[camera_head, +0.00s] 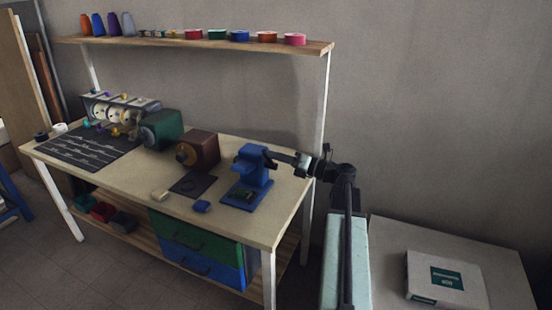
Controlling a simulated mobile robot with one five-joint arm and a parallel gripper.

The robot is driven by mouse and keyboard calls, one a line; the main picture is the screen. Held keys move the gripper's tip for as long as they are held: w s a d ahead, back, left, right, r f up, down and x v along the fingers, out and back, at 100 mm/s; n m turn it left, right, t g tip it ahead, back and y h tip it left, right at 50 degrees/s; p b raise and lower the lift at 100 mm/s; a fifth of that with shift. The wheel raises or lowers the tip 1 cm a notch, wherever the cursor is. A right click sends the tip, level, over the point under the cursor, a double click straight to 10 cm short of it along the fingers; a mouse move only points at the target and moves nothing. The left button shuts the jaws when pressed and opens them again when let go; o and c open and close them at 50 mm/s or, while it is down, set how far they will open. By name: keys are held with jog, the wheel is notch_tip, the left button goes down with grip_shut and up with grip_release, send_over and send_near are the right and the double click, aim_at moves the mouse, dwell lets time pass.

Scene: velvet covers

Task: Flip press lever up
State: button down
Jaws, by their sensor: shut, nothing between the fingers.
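A blue press (248,172) stands on the right part of the workbench, on a flat blue base with small dark and green parts on it. My gripper (303,160) comes in from the right and is shut, with nothing seen held in it. The lever's exact tilt is too small to tell.
A shelf (260,45) with ribbon rolls hangs above. A white box (445,280) lies at the lower right.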

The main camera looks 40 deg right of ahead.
jog(key=shift+w+d+r, duration=0.15)
jog(key=shift+w+r, duration=0.25)
jog(key=shift+r, duration=0.1)
jog(key=shift+p, duration=0.3)
dwell(0.4)
jog(key=s+d+f+b, duration=0.2)
jog(key=s+d, duration=0.1)
jog(key=s, duration=0.8)
jog(key=shift+s, duration=0.25)
